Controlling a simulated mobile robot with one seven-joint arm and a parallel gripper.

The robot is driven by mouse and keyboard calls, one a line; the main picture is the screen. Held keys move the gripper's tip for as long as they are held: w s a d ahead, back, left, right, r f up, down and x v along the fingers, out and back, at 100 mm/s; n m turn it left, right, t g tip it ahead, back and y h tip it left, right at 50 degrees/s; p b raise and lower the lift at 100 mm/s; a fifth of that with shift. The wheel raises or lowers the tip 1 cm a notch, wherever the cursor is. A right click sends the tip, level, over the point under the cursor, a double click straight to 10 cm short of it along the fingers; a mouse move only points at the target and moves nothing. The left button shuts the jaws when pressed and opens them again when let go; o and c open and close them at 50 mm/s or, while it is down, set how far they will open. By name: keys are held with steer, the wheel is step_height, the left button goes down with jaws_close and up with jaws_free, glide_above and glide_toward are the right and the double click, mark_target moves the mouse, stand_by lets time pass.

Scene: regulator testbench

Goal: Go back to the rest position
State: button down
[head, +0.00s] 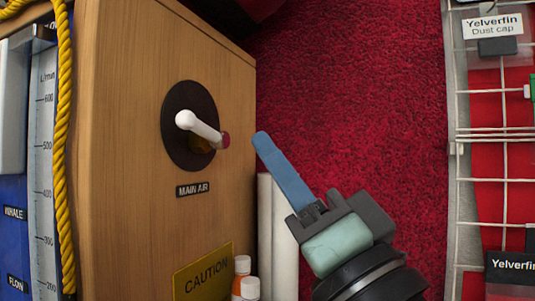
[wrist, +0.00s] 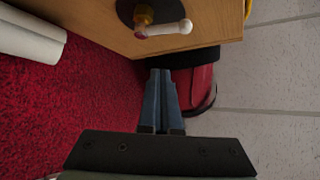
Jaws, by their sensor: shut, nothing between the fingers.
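My gripper (head: 261,138) is shut and empty, with its blue fingers together. In the head view it points up and left, over the red carpet and to the right of the wooden cabinet. The fingers also show in the wrist view (wrist: 160,75), pointing toward a dark and red object under the cabinet's edge. The MAIN AIR valve lever (head: 200,127), white with a red end, sits on a dark round plate on the cabinet side, left of my fingertips and apart from them. The lever also shows at the top of the wrist view (wrist: 168,29).
The wooden cabinet (head: 130,150) fills the left, with a yellow CAUTION label (head: 203,274). White-and-orange bottles (head: 245,285) and a white cylinder (head: 285,245) stand close to my gripper. A wire rack (head: 458,200) is at right. Red carpet (head: 350,90) between is clear.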

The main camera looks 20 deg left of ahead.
steer(key=s+d+r+t+h+p, duration=0.2)
steer(key=d+t+h, duration=0.3)
steer(key=h, duration=0.5)
steer(key=s+d+r+m+t+h+p, duration=0.1)
steer(key=s+d+r+t+h+p, duration=0.2)
steer(key=h, duration=0.7)
steer(key=d+r+t+p, duration=0.1)
steer(key=d+t+p, duration=0.1)
steer(key=d+t, duration=0.1)
steer(key=shift+d+r+t+h, duration=0.2)
steer(key=shift+r+t+h, duration=0.1)
steer(key=shift+r+t, duration=0.1)
steer(key=shift+f, duration=0.1)
